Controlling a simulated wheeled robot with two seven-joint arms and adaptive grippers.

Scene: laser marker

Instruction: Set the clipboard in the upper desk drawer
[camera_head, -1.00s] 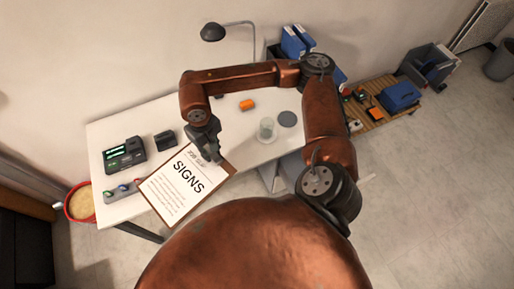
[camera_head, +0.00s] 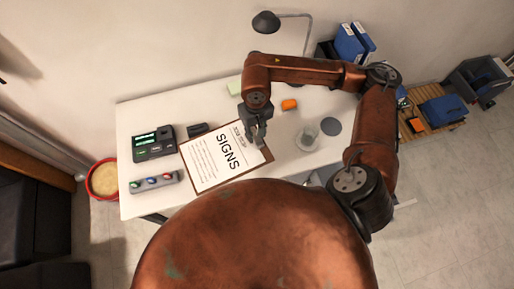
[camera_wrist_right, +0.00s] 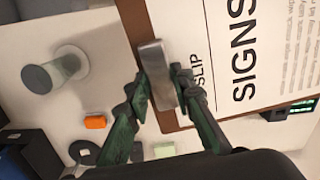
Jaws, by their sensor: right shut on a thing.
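The clipboard (camera_head: 205,163) is a brown board with a white sheet headed "SIGNS". In the head view it appears over the front middle of the white desk; its height above the top is hard to tell. My right gripper (camera_head: 257,142) is shut on its metal clip end. In the right wrist view the clipboard (camera_wrist_right: 215,45) fills the upper right, and the right gripper's fingers (camera_wrist_right: 162,88) close on the metal clip (camera_wrist_right: 155,65). The upper desk drawer is not clearly visible; my body and right arm hide the desk's front. My left gripper is out of view.
On the desk (camera_head: 135,115) are a device with a green display (camera_head: 153,145), a button strip (camera_head: 153,183), a glass (camera_head: 307,138), an orange item (camera_head: 289,104), a dark disc (camera_head: 331,126) and a lamp (camera_head: 266,22). A red bin (camera_head: 103,180) stands left of the desk.

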